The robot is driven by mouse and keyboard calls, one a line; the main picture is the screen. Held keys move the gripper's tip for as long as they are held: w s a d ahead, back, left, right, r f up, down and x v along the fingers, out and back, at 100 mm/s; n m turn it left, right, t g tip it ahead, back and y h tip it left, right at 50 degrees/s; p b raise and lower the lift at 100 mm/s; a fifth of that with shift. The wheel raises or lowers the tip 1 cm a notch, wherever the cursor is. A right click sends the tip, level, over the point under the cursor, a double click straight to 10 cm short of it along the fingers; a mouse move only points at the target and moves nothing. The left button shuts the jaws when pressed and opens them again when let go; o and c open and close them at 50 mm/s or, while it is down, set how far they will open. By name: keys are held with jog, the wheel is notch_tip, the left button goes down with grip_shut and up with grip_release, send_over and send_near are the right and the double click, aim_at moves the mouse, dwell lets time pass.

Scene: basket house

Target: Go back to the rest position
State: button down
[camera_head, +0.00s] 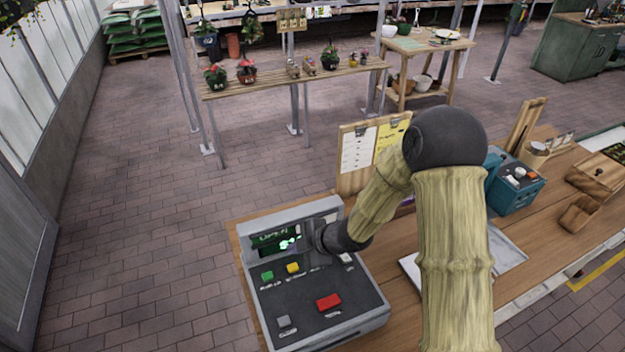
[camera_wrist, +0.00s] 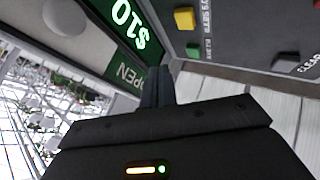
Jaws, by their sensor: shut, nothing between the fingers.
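My gripper (camera_wrist: 157,88) is shut and empty in the wrist view, its dark fingers close together beside the grey console (camera_wrist: 240,25) and its lit green sign. In the head view my bamboo-like arm bends down to the left, and the wrist (camera_head: 328,238) is over the back of the console (camera_head: 375,322). The fingertips are hard to make out there. The console has green (camera_head: 267,276), yellow (camera_head: 292,267), red (camera_head: 328,302) and grey (camera_head: 284,321) buttons. I cannot tell whether the fingers touch the console.
The console stands on a wooden counter (camera_head: 400,318). A clipboard stand (camera_head: 352,180) is behind my arm, and a teal box (camera_head: 518,195) and wooden trays (camera_head: 580,213) are to the right. Open brick floor (camera_head: 150,235) lies left. A plant bench (camera_head: 290,80) is farther back.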

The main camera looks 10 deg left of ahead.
jog(key=w+d+r+m+t+h+b, duration=0.1)
jog(key=d+r+m+h, duration=0.15)
jog(key=d+m, duration=0.4)
jog(key=d+r+m+t+h+b, duration=0.15)
jog(key=d+m+h, duration=0.25)
jog(key=d, duration=0.6)
jog(key=s+d+r+m+g+h+b, duration=0.2)
jog(key=s+d+r+m, duration=0.1)
jog(key=s+d+m, duration=0.8)
jog(key=shift+s+d+m+b, duration=0.15)
jog(key=shift+s+m+b, duration=0.15)
jog(key=shift+s+m, duration=0.85)
jog(key=shift+s+g, duration=0.1)
jog(key=shift+g, duration=0.15)
